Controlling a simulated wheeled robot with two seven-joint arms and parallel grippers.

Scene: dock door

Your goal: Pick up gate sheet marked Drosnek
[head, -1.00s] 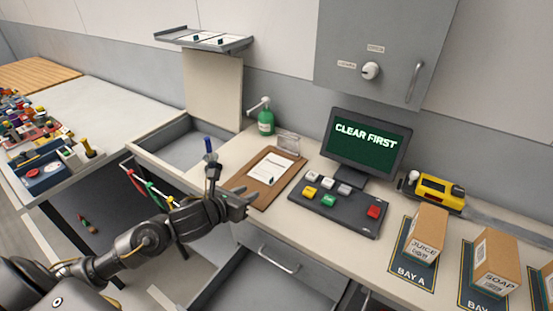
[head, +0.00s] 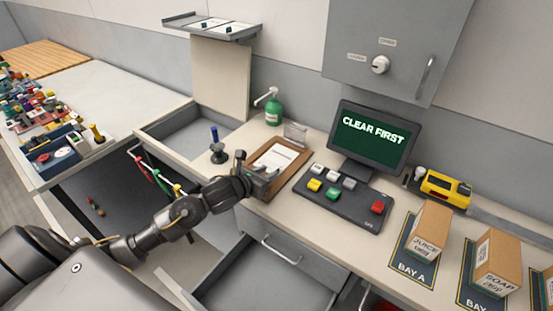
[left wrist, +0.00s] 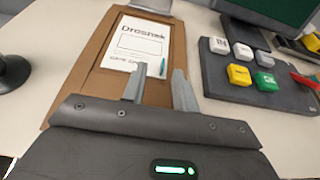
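The gate sheet marked Drosnek (left wrist: 138,45) is a white page with a printed box, lying flat on a brown clipboard (left wrist: 88,73). A small teal mark or clip (left wrist: 162,67) sits at its lower right corner. In the head view the sheet (head: 277,156) lies on the clipboard (head: 296,172) on the counter, left of the keypad. My left gripper (head: 264,178) is over the near end of the clipboard. In the left wrist view its two fingers (left wrist: 159,90) are apart with nothing between them, just short of the sheet's lower edge. My right gripper is out of view.
The keypad (head: 343,200) and a screen reading CLEAR FIRST (head: 372,137) stand right of the clipboard. A dark stand with a blue top (head: 217,150) and a green bottle (head: 273,112) are left and behind. An open drawer (head: 262,283) is below.

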